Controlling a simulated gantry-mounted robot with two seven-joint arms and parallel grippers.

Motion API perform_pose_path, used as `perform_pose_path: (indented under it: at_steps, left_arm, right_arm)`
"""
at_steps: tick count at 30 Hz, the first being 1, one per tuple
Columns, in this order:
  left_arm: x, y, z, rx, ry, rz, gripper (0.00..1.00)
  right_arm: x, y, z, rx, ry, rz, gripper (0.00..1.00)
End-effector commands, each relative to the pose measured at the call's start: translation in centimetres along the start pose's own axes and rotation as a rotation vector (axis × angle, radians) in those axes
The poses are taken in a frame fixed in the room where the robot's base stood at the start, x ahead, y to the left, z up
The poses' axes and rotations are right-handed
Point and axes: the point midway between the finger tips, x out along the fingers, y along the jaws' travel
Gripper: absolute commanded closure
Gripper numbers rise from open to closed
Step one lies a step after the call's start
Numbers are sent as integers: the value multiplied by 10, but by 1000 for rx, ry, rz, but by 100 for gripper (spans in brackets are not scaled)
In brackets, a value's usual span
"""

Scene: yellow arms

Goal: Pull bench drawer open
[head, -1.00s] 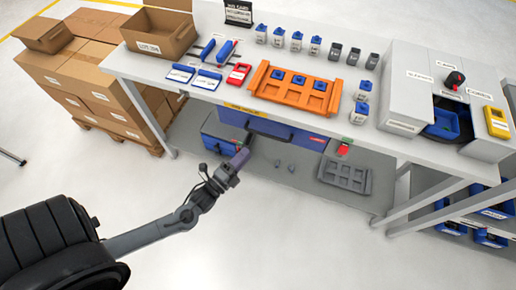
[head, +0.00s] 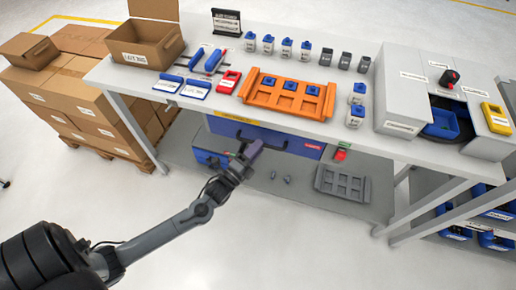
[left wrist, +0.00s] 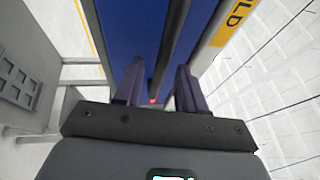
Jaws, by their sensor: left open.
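The blue bench drawer (head: 290,143) hangs under the front of the white workbench and looks shut. My left gripper (head: 250,151) is in front of the drawer, left of its middle. In the left wrist view the gripper (left wrist: 158,85) is open, with its two purple fingers apart. The dark handle bar (left wrist: 175,40) runs along the blue drawer front (left wrist: 130,25), ahead of and between the fingers. I cannot tell whether the fingers touch it. In the head view the gripper hides part of the drawer's lower edge. My right gripper is not in view.
The workbench (head: 215,103) carries an orange tray (head: 262,97), several small bottles and a grey station (head: 400,90). A lower shelf (head: 300,200) holds a grey rack (head: 342,182). Cartons (head: 85,90) stand at left. Floor in front is clear.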

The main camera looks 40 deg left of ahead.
Motion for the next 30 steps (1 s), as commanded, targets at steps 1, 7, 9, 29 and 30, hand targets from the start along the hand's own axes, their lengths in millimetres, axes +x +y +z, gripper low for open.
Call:
perform_pose_path:
  at_steps: [1, 7, 9, 29, 30]
  left_arm:
    - [4, 1, 0, 0, -1, 0, 60]
    - [11, 0, 0, 0, -1, 0, 60]
    - [11, 0, 0, 0, -1, 1, 60]
    - [11, 0, 0, 0, 0, 1, 100]
    - [11, 0, 0, 0, 0, 0, 100]
  right_arm:
    - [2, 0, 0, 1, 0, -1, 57]
    - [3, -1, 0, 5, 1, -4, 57]
    - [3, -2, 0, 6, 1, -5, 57]
    - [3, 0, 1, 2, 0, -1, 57]
    - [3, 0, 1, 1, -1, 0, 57]
